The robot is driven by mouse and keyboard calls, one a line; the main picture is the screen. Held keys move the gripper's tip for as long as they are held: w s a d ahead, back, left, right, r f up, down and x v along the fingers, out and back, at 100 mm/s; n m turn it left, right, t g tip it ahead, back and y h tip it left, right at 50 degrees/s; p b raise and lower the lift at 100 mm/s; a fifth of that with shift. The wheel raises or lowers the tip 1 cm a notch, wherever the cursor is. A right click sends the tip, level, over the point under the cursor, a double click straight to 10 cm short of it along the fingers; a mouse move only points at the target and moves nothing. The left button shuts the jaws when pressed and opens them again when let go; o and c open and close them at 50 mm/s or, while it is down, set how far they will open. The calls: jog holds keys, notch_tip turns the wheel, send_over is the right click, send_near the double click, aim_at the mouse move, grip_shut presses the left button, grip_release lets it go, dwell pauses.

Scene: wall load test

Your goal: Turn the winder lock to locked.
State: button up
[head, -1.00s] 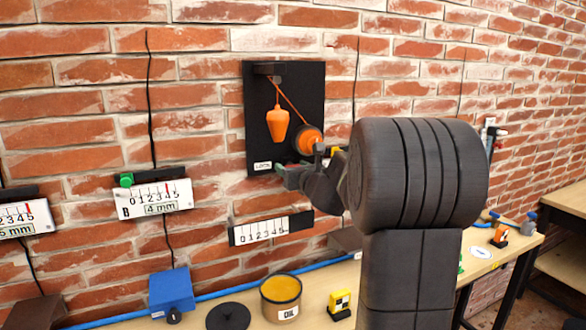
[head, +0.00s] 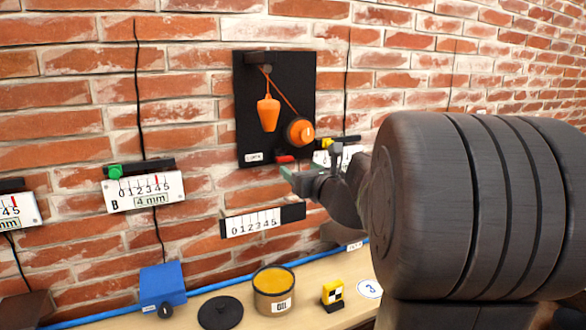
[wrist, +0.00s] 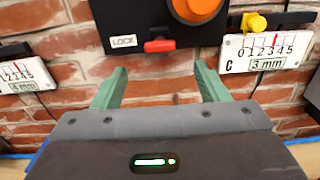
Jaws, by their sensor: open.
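The winder lock is a small red lever (wrist: 160,46) at the bottom edge of the black wall panel (head: 245,100). It lies about level, right of a white label reading LOCK (wrist: 123,41). It also shows in the head view (head: 285,159). The orange winder drum (head: 299,131) sits above it, with a cord running up over a pulley to a hanging orange weight (head: 268,114). My gripper (wrist: 161,85) is open and empty. Its two green fingers point at the panel's lower edge, one on each side of the lever and short of it.
Gauge C (wrist: 268,50) with a yellow knob (wrist: 254,22) is close on the right. A blank-lettered scale (head: 254,222) hangs below the panel. Gauge B (head: 143,192) is at left. The bench below holds an oil tin (head: 273,298), a blue box (head: 161,285) and a yellow block (head: 332,292).

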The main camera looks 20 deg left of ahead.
aim_at(286, 159)
jog(key=shift+v, duration=1.65)
jog(key=p+x, duration=0.2)
jog(key=x, duration=1.1)
jog(key=shift+w+a, duration=0.4)
